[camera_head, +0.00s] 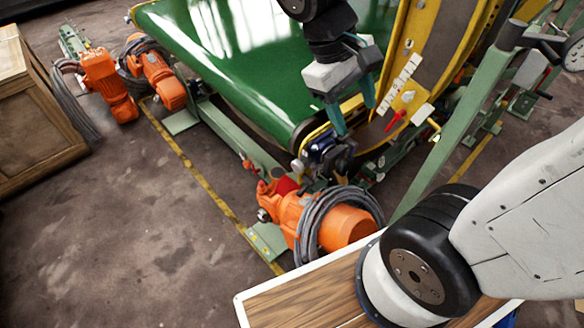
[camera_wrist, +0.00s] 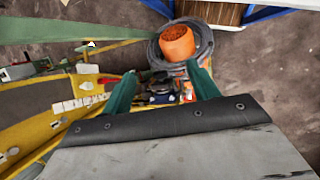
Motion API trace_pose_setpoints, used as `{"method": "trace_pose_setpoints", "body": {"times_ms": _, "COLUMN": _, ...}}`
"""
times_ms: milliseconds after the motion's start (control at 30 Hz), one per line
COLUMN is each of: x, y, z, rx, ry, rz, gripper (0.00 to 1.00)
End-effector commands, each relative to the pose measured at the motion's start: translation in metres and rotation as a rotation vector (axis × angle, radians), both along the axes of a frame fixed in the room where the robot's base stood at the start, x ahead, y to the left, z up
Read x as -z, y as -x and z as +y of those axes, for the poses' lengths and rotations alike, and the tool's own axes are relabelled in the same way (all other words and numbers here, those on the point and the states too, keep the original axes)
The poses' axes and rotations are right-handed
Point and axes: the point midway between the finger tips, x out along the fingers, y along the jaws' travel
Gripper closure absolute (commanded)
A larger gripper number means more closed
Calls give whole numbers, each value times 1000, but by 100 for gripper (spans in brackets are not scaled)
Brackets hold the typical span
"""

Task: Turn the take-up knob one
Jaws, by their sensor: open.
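My gripper (camera_head: 356,120) is open and empty, its two teal fingers pointing down at the front end of the green belt machine. In the wrist view my gripper (camera_wrist: 161,72) has its fingers spread on either side of a dark fitting. A dark, knob-like part (camera_head: 344,154) with a blue piece (camera_head: 319,148) beside it sits just below the fingertips, by the belt's end roller. It also shows in the wrist view (camera_wrist: 160,86), between the fingers. I cannot tell whether the fingers touch it. No label shows which part is take-up knob one.
An orange motor (camera_head: 344,226) with coiled grey cable lies just below the fitting. A yellow curved frame (camera_head: 428,60) with a red lever (camera_head: 396,118) stands to the right. A green post (camera_head: 474,115) rises nearby. Open floor (camera_head: 120,235) lies at the left.

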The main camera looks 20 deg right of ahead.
Motion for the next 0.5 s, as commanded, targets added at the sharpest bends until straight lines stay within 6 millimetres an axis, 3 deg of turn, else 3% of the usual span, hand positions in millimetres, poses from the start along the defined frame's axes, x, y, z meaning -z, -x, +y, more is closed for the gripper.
{"method": "trace_pose_setpoints", "body": {"times_ms": 267, "x": 57, "y": -58, "z": 18, "rx": -256, "ry": 278, "rz": 262, "gripper": 40}}
{"method": "trace_pose_setpoints", "body": {"times_ms": 500, "x": 123, "y": -99, "z": 46, "rx": -503, "ry": 533, "rz": 440, "gripper": 40}}
